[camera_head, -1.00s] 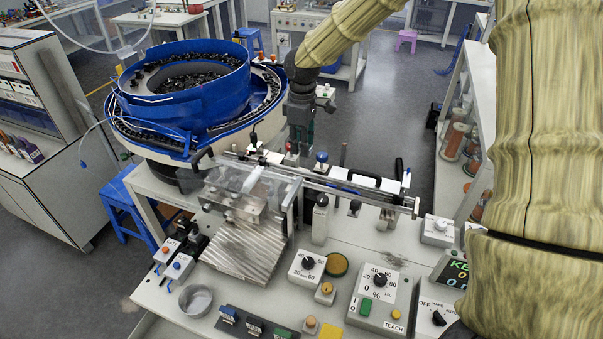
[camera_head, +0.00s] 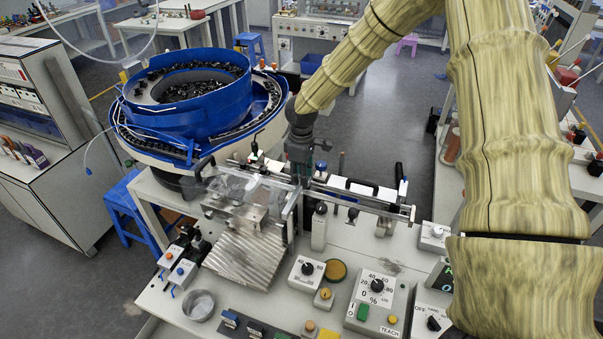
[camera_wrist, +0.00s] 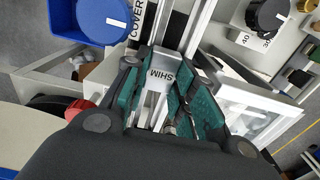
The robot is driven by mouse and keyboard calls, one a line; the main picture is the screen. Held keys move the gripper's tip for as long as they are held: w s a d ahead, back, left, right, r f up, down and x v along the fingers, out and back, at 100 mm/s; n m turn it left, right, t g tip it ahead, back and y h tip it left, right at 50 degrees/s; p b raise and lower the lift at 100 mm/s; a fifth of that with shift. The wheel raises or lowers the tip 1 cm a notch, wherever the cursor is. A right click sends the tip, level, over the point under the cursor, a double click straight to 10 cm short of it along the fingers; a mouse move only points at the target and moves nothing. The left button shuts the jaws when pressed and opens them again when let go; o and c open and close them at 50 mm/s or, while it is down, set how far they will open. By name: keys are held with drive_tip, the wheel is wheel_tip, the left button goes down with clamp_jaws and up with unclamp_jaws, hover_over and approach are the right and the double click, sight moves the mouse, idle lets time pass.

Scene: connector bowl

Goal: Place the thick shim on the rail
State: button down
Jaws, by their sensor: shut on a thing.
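My gripper (camera_wrist: 166,92) has teal pads closed on a silver-grey block marked SHIM (camera_wrist: 159,76), the shim, in the wrist view. The metal rail (camera_wrist: 203,25) runs up the wrist view just beyond the shim, close to it and in line with it. I cannot tell whether the shim touches the rail. In the head view my gripper (camera_head: 298,172) points down at the left part of the long rail (camera_head: 365,199) beside the blue bowl feeder. The shim is hidden there.
The blue bowl feeder (camera_head: 190,103) stands close on the left. A clear cover (camera_head: 240,187) and a ribbed metal chute (camera_head: 243,257) are in front of the gripper. Control boxes (camera_head: 377,290) fill the front right. A blue bin (camera_wrist: 88,20) shows in the wrist view.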

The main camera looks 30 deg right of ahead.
drive_tip(key=shift+s+r, duration=0.25)
drive_tip(key=shift+w+f, duration=0.15)
drive_tip(key=shift+f, duration=0.35)
drive_tip(key=shift+a+f, duration=0.1)
drive_tip(key=shift+f, duration=0.05)
drive_tip(key=c, duration=1.2)
unclamp_jaws()
drive_tip(key=shift+s, duration=0.2)
drive_tip(key=shift+o, duration=0.2)
drive_tip(key=shift+w+f, duration=0.1)
